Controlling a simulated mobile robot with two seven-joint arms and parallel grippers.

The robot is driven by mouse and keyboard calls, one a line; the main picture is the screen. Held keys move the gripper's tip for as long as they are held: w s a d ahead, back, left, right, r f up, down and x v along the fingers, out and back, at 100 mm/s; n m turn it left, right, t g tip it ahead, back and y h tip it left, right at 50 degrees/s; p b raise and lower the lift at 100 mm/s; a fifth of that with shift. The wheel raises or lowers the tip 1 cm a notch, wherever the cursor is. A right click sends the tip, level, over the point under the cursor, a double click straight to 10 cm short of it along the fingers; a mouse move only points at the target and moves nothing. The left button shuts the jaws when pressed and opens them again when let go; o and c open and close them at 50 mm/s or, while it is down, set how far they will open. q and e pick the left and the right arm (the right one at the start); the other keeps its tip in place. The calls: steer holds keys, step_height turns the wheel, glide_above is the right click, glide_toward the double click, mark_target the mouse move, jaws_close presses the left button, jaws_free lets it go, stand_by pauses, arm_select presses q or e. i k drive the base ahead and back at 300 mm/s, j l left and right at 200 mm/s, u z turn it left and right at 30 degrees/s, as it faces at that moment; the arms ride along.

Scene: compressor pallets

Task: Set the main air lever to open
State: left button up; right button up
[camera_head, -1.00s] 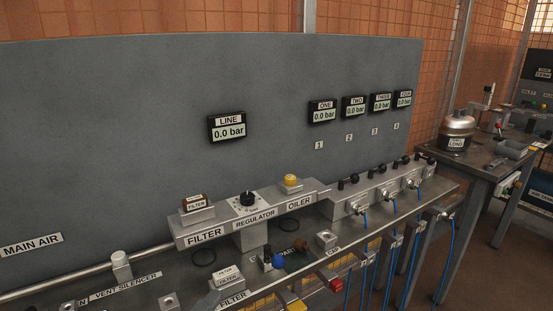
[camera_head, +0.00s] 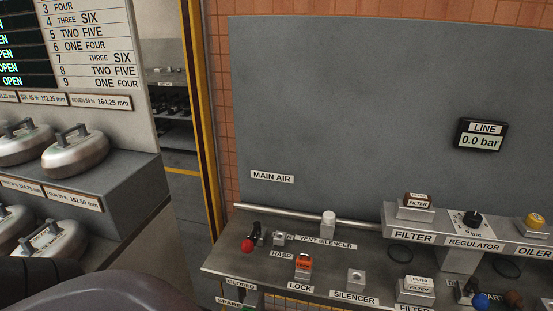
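The main air lever (camera_head: 247,244) has a red ball knob on a dark handle. It is at the left end of the grey bench, below the MAIN AIR label (camera_head: 272,177). The knob points toward the front left, on the side of the CLOSED label (camera_head: 241,283). A label ending in N (camera_head: 290,237) is partly hidden behind the HASP block (camera_head: 279,238). Neither gripper shows. A dark rounded shape at the lower left looks like part of my own body.
The orange-topped LOCK block (camera_head: 303,267) and white vent silencer (camera_head: 328,224) stand right of the lever. The LINE gauge (camera_head: 482,136) reads 0.0 bar. Curling-stone-like metal pots (camera_head: 77,153) sit on a stepped rack at left. A yellow-edged post (camera_head: 202,120) stands between rack and panel.

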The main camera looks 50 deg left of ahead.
mark_target(247, 245)
steer(key=j+u, duration=0.1)
steer(key=u, duration=1.45)
